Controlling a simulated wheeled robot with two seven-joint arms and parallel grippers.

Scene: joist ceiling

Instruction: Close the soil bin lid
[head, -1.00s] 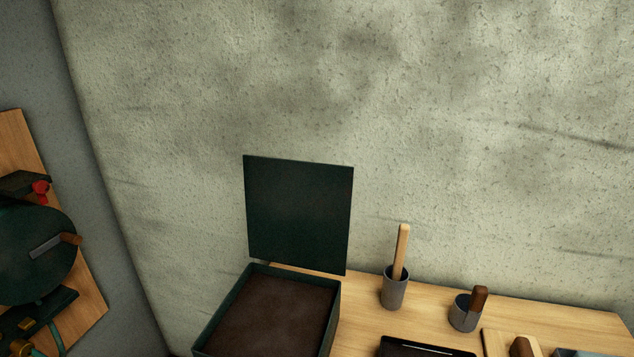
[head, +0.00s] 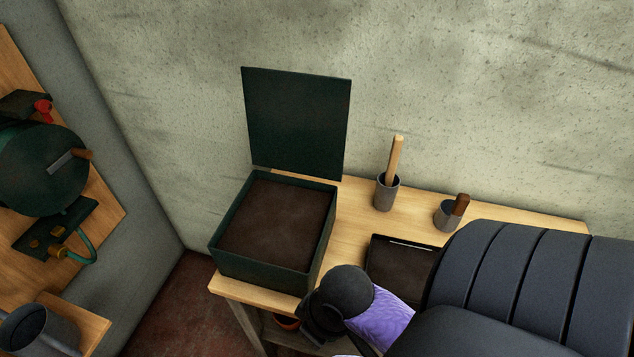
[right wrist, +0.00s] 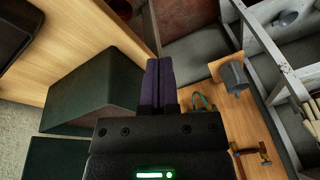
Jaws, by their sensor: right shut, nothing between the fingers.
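The soil bin (head: 262,268) is a dark green square box of brown soil at the left end of the wooden bench. Its flat green lid (head: 297,122) stands up at the bin's back edge, open, near the wall. My right arm comes in from the right, and its dark wrist (head: 340,300) is near the bin's front right corner, partly in front of the bench edge. In the right wrist view my right gripper (right wrist: 160,66) is shut and empty, beside the green bin (right wrist: 95,85). Part of the lid (right wrist: 58,155) shows at the lower left there. My left gripper is not in view.
On the bench (head: 350,235), a grey cup (head: 386,195) with a wooden stick and another grey pot (head: 446,217) stand right of the lid. A black tray (head: 400,262) lies right of the bin. A hose reel (head: 40,170) and watering can (head: 38,330) are at the left.

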